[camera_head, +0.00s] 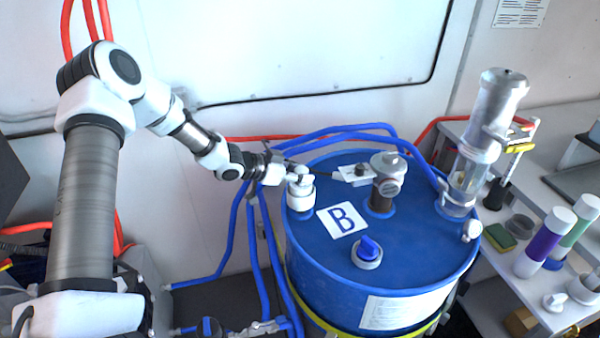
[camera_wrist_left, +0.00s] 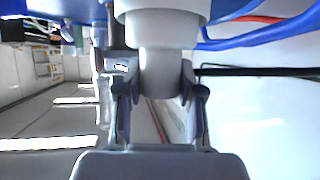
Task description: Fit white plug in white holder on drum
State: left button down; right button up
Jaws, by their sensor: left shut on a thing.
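The white plug (camera_head: 299,179) is at the top of the white holder (camera_head: 300,198), near the left rim of the blue drum (camera_head: 325,266). My left gripper (camera_head: 287,174) is shut on the plug from the left. In the left wrist view the gripper's two fingers (camera_wrist_left: 161,98) lie on either side of the white plug (camera_wrist_left: 166,68). A wider white ring (camera_wrist_left: 162,27) meets it, close to the blue drum surface. The plug looks upright and in line with the holder. I cannot tell how deep it sits. My right gripper is out of view.
A blue-handled cap (camera_head: 368,249), a metal fitting (camera_head: 387,180) and a clear cylinder (camera_head: 477,150) stand on the drum. Blue hoses (camera_head: 256,250) run along its left side. A bench (camera_head: 540,288) with bottles is at right.

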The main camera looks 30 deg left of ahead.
pick_arm(q)
jog(key=shift+f+b, duration=0.4)
jog(key=shift+f, duration=0.15)
dwell(0.4)
jog(key=c, duration=1)
grip_release()
jog(key=p+v, duration=0.2)
jog(key=p, duration=0.1)
jog(key=shift+s+a+r, duration=0.1)
jog(key=shift+s+r, duration=0.05)
jog(key=shift+r, duration=0.2)
jog(key=p+v, duration=0.5)
jog(key=v, duration=0.3)
jog(key=shift+s, duration=0.3)
jog(key=shift+w+a+f, duration=0.1)
jog(key=shift+f, duration=0.1)
